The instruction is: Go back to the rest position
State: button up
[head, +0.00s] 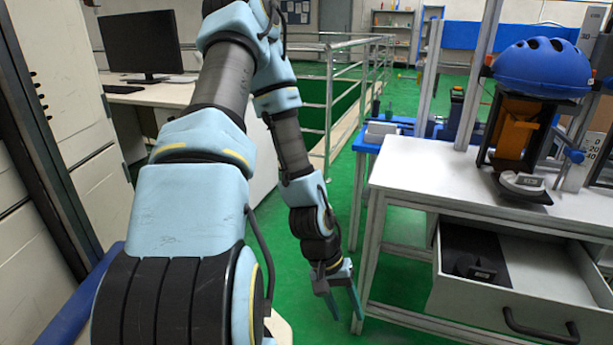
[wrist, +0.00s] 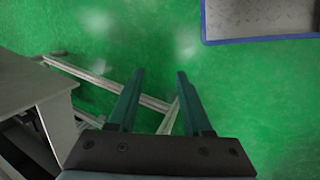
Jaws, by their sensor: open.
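My gripper (head: 344,293) hangs low over the green floor, to the left of the white workbench (head: 400,165), with its fingers pointing down. In the wrist view its two dark green fingers (wrist: 158,88) stand apart with nothing between them. Behind them are green floor and pale frame bars. My arm reaches forward and down from the left of the head view.
The bench's drawer (head: 540,290) is pulled out, with a dark object (head: 474,268) inside. A blue helmet (head: 542,68) sits on a stand on the bench. A desk with a monitor (head: 139,44) is at the left. Railings (head: 330,95) stand behind my arm.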

jog(key=w+a+r+n+t+y, duration=0.1)
jog(key=w+a+r+t+y, duration=0.1)
jog(key=w+a+r, duration=0.4)
jog(key=w+a+r+t+y, duration=0.1)
jog(key=w+a+r+y, duration=0.1)
jog(key=a+r, duration=0.7)
notch_tip(320, 180, up, 24)
jog(key=s+p, duration=0.1)
jog(key=p, duration=1.6)
jog(key=shift+a+n+t, duration=0.15)
jog(key=shift+n+t, duration=0.25)
